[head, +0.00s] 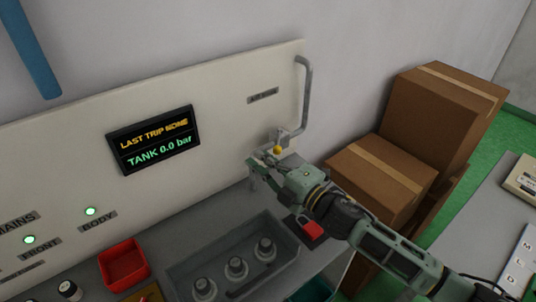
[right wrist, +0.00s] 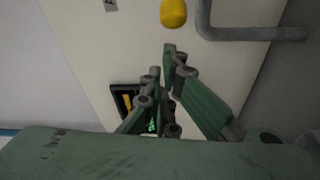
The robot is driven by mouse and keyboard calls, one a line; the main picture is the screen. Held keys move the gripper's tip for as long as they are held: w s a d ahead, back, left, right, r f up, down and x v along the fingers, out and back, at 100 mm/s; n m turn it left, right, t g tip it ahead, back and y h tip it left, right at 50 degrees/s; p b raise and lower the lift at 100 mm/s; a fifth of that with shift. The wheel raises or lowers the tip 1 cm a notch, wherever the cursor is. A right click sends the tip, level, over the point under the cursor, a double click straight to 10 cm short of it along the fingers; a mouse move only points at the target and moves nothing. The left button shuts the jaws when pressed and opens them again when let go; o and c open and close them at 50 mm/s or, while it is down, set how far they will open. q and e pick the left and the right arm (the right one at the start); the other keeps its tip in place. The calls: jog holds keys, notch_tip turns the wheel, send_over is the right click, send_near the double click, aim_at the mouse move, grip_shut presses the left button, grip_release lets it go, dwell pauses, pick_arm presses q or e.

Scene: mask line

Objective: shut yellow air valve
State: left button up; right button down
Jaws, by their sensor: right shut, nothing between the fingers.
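The yellow air valve (head: 277,150) is a small yellow knob on the grey pipe at the right end of the cream panel. It also shows at the top of the right wrist view (right wrist: 173,13), just beyond my fingertips, with a gap seen between. My right gripper (head: 258,166) is shut and empty, close in front of and slightly below the valve in the head view. Its fingers show in the right wrist view (right wrist: 163,62), pointing up towards the yellow part. The valve's lower part is partly hidden by the gripper in the head view. My left gripper is out of view.
The grey pipe (head: 307,90) runs up beside the panel's right edge. A display (head: 153,138) reads "LAST TRIP NONE" and "TANK 0.0 bar". Cardboard boxes (head: 382,178) stand right.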

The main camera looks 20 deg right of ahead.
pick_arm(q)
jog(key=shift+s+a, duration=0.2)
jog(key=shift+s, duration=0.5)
pick_arm(e)
jog(key=shift+w+d+f, duration=0.1)
jog(key=shift+d, duration=0.65)
jog(key=shift+d, duration=0.1)
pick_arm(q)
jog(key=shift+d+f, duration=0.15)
pick_arm(e)
jog(key=shift+s+d+n+g+y, duration=0.2)
jog(key=shift+d+n+g+y, duration=0.1)
jog(key=shift+y, duration=0.3)
